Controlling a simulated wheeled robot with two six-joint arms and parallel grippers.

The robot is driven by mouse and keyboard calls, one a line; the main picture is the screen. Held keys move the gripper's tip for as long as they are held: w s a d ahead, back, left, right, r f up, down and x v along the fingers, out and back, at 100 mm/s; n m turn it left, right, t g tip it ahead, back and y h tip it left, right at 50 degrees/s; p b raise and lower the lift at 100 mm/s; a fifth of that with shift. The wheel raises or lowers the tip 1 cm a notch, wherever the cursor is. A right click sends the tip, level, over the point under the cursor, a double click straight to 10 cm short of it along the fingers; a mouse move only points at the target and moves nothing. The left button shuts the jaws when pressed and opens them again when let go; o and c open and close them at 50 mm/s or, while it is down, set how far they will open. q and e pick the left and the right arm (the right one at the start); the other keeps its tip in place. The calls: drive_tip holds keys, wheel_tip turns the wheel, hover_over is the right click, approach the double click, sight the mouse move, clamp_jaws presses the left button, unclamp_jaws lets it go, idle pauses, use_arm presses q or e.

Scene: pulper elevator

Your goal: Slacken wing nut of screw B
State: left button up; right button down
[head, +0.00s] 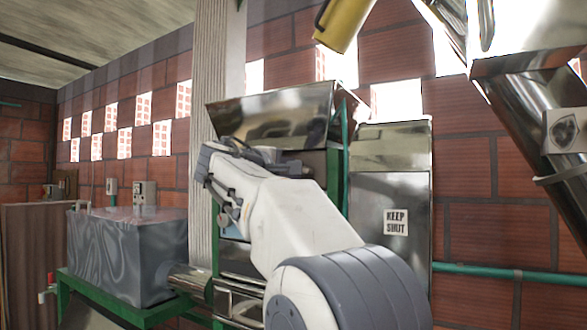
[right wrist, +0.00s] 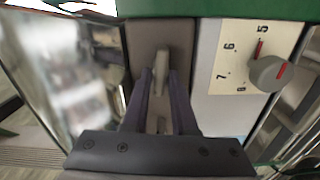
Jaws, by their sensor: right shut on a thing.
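In the right wrist view a pale, narrow wing nut (right wrist: 161,63) stands against a grey-brown plate (right wrist: 187,35). My right gripper (right wrist: 161,82) has its two dark fingers on either side of the wing nut and is shut on it. The fingers hide part of it. No letter shows beside this wing nut. In the head view my right arm reaches up and left to the machine, and its gripper end is at the green frame below a metal hopper (head: 270,115). The wing nut cannot be made out there. My left gripper is not in view.
Beside the plate is a white scale (right wrist: 232,60) numbered 5 to 8, with a grey knob (right wrist: 268,73) marked red. A grey tank (head: 125,255) is at left, and a pale column (head: 212,70) stands behind.

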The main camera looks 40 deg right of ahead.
drive_tip(key=shift+n, duration=0.7)
drive_tip(key=c, duration=0.7)
unclamp_jaws()
drive_tip(key=b+v, duration=0.2)
drive_tip(key=v, duration=0.8)
drive_tip(key=shift+a+f+b, duration=0.1)
drive_tip(key=shift+a+b, duration=0.15)
drive_tip(key=shift+b, duration=0.15)
